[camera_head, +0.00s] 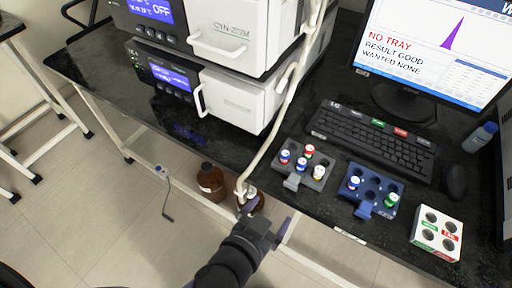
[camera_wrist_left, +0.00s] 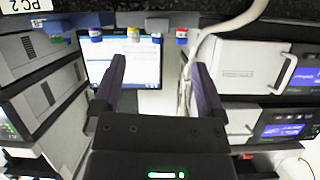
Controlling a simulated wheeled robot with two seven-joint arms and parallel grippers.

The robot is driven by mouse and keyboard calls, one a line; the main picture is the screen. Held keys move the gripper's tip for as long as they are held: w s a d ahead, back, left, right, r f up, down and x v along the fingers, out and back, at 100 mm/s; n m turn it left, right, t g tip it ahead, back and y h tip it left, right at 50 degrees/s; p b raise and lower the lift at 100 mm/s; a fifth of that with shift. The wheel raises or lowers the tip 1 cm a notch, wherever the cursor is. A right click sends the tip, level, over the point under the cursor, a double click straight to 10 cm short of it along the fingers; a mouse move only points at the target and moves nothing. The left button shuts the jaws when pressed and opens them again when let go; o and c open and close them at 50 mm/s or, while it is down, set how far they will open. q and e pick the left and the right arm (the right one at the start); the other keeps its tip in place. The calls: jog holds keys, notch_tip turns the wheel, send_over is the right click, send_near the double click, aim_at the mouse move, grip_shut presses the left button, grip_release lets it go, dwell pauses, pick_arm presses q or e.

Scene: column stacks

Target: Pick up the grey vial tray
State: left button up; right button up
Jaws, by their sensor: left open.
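The grey vial tray (camera_head: 317,184) sits on the dark bench near its front edge, with several vials with blue, red and white caps. Its front tab (camera_head: 292,182) points to the bench edge. My left gripper (camera_head: 268,228) is in front of the bench edge, apart from the tray and lower left of it in the head view. In the left wrist view my left gripper (camera_wrist_left: 160,88) is open with nothing between its fingers; vials show upside down along the top beyond it. My right gripper is not in view.
A blue vial tray (camera_head: 374,188) stands right of the grey one, then a white vial rack (camera_head: 437,233). A keyboard (camera_head: 372,138) and monitor are behind. White instruments (camera_head: 238,95) stand left. A pale tube and brown bottles (camera_head: 211,182) are near my left arm.

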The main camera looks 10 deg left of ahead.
aim_at(290, 187)
pick_arm(q)
jog(key=shift+n, duration=0.6)
jog(key=b+x, duration=0.4)
jog(key=x, duration=0.5)
jog(key=shift+w+d, duration=0.35)
jog(key=shift+w, duration=0.1)
jog(key=shift+c, duration=1)
jog(key=c, duration=0.7)
jog(key=shift+c, duration=1.4)
grip_shut()
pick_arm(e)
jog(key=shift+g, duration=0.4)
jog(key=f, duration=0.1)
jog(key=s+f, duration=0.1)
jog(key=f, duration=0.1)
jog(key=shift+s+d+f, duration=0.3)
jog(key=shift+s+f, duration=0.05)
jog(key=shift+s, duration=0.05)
